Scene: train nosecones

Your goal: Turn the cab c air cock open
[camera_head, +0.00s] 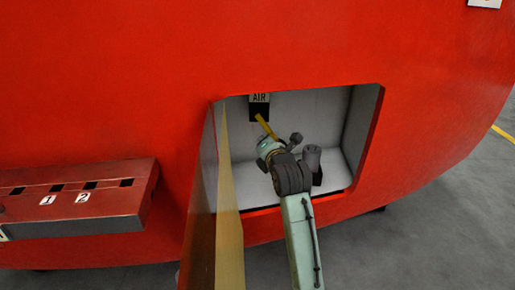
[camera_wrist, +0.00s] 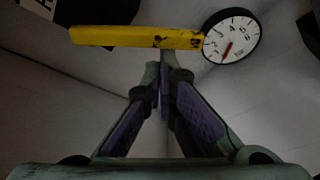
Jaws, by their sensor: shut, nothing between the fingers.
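The yellow air cock handle (camera_head: 265,126) shows in the head view inside the recess of the red nosecone, just under the AIR label (camera_head: 260,98). In the wrist view the yellow handle (camera_wrist: 135,37) lies nearly level across the top, its worn right end beside a round white gauge (camera_wrist: 232,36) with a red needle. My gripper (camera_wrist: 167,58) is shut and empty, its fingertips just below the handle's right part in that picture. I cannot tell whether they touch it. In the head view my arm reaches into the recess and hides part of the cock.
An open hatch door (camera_head: 229,205) stands out at the recess's left side, close to my arm. The recess rim (camera_head: 367,135) bounds the right. A red ledge (camera_head: 100,222) with labels 1 and 2 juts out at the left. Grey floor (camera_head: 425,235) is clear at the right.

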